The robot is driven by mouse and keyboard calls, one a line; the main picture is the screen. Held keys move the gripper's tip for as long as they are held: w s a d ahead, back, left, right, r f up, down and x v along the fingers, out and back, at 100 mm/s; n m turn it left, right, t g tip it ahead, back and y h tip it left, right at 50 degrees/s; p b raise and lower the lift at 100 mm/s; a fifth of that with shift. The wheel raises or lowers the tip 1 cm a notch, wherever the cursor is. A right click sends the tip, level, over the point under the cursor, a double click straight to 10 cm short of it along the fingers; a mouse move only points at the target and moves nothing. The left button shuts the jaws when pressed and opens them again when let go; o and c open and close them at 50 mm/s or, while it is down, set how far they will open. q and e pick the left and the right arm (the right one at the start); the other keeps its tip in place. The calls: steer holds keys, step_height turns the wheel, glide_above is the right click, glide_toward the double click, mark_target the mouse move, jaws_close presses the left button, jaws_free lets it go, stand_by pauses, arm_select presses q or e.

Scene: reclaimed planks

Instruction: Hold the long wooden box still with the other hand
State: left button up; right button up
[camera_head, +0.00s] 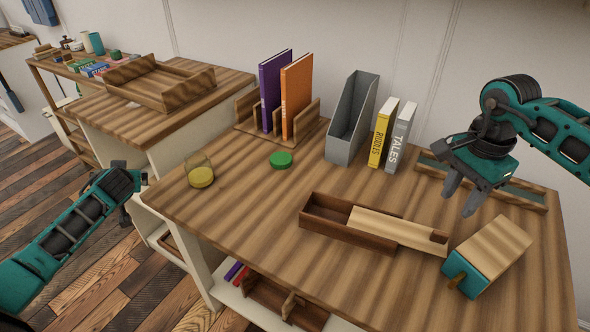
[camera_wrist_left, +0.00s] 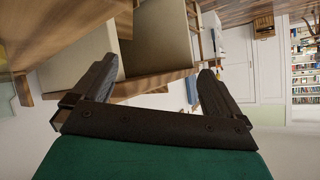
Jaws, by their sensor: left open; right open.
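The long wooden box (camera_head: 330,232) lies on the table in the head view, dark brown, with a paler lid (camera_head: 385,224) partly slid off so its left end is open inside. My right gripper (camera_head: 458,200) hangs open above the right end of the box, fingers pointing down, apart from it. My left gripper (camera_head: 133,205) is at the left, beyond the table's left edge and far from the box; its jaws are hard to see there. In the left wrist view my left gripper (camera_wrist_left: 155,85) is open with nothing between its fingers.
A wooden block with teal end (camera_head: 490,255) sits right of the box. Behind are a grey file holder (camera_head: 352,115), yellow and grey books (camera_head: 382,135), a rack with purple and orange books (camera_head: 296,95), a green disc (camera_head: 281,159) and a glass with yellow contents (camera_head: 200,176). The table's front left is clear.

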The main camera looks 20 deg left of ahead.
arm_select(q)
steer(key=w+d+r+n+t+h, duration=0.25)
steer(key=w+d+r, duration=0.35)
steer(key=w+d, duration=0.3)
steer(key=w+d+r+n+t+h, duration=0.1)
steer(key=w+d+r+n+t, duration=0.15)
steer(key=w+d+r, duration=0.65)
steer(key=n+g+h, duration=0.6)
steer(key=g, duration=0.6)
glide_above(340, 216)
steer(key=s, duration=0.3)
step_height(340, 216, down, 7)
steer(key=f, duration=1.2)
steer(key=shift+w+d+f, duration=0.15)
steer(key=shift+w+d, duration=0.15)
steer(key=shift+c, duration=0.3)
steer(key=c, duration=0.9)
